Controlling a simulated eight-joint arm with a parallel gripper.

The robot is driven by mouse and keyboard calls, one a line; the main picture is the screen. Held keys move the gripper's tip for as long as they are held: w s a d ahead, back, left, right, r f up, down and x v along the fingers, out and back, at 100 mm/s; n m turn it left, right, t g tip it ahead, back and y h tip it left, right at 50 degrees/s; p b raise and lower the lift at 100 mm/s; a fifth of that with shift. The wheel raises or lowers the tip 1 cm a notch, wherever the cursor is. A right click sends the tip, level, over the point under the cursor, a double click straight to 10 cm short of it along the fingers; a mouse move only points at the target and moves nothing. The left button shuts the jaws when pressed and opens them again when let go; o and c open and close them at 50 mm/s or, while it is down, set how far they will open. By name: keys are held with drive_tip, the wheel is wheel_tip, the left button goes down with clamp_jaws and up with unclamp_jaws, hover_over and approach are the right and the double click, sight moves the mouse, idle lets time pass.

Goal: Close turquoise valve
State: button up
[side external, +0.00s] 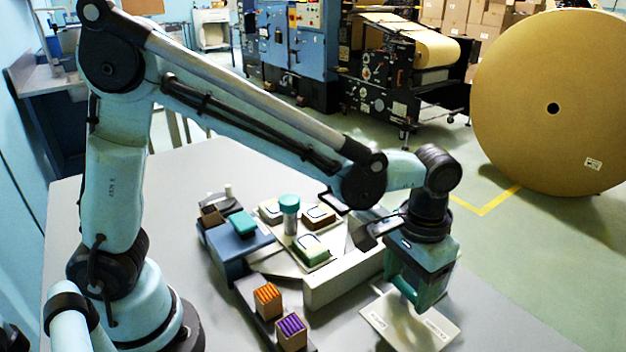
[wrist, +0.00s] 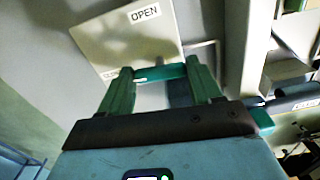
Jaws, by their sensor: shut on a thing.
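My gripper (side external: 410,300) is low over a cream plate (side external: 440,335) at the table's front right. In the wrist view my gripper (wrist: 160,80) has its two green fingers on either side of a turquoise bar, which looks like the valve handle (wrist: 160,72). The fingers are shut on it. The bar lies crosswise between the fingertips. The plate also shows in the wrist view (wrist: 120,45), with a label reading OPEN beyond the handle and a second label, too small to read, at its left edge.
A pale walled tray (side external: 335,285) stands left of my gripper, with several topped blocks and a turquoise-capped cylinder (side external: 289,205) behind it. A blue box (side external: 235,250) carries a turquoise piece. Orange and purple striped cubes (side external: 290,332) sit in front. The table's right edge is close.

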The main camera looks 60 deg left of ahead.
sight(406, 286)
drive_tip(key=shift+n, duration=0.6)
drive_tip(key=o, duration=1.1)
drive_tip(key=shift+c, duration=0.2)
drive_tip(key=shift+r, duration=0.1)
wheel_tip(406, 286, up, 12)
drive_tip(key=shift+a, duration=0.1)
drive_tip(key=s+a+f+t, duration=0.3)
drive_tip(key=a, duration=0.6)
drive_tip(key=s+a+f+t, duration=0.3)
drive_tip(key=a+t, duration=0.1)
drive_tip(key=a, duration=0.5)
drive_tip(key=shift+s+a+f, duration=0.15)
drive_tip(key=shift+s+f, duration=0.1)
drive_tip(key=shift+s, duration=0.05)
